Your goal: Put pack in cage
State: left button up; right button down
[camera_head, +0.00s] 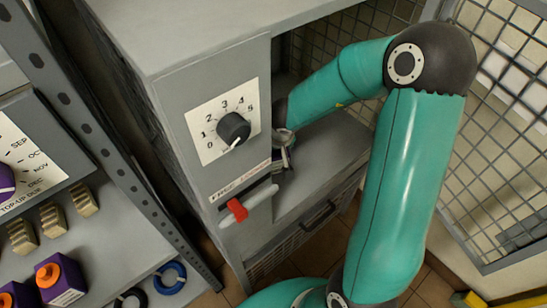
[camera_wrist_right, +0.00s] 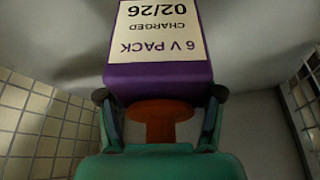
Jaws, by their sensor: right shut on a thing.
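The pack (camera_wrist_right: 158,78) is a purple block with a cream label reading "6 V PACK CHARGED 02/26" and an orange-brown grip piece (camera_wrist_right: 160,122). My right gripper (camera_wrist_right: 160,112) is shut on it in the right wrist view, one finger on each side of the grip piece. In the head view my right arm reaches into the grey cage (camera_head: 330,150), and the pack and fingertips are hidden behind the cage's front panel. Plain pale surfaces surround the pack in the wrist view; I cannot tell whether it touches the cage floor. My left gripper is not in view.
The mesh door (camera_head: 490,130) stands open at right. The front panel carries a black dial (camera_head: 233,128) and a red-tabbed slider (camera_head: 237,210). At left, a shelf (camera_head: 110,245) holds more purple packs (camera_head: 60,279), tan blocks (camera_head: 52,219) and cable coils (camera_head: 170,277).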

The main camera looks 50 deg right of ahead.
jog(key=shift+f+b, duration=1.25)
jog(key=shift+f, duration=0.35)
jog(key=shift+r, duration=0.1)
jog(key=shift+f, duration=0.6)
jog(key=shift+c, duration=0.9)
grip_release()
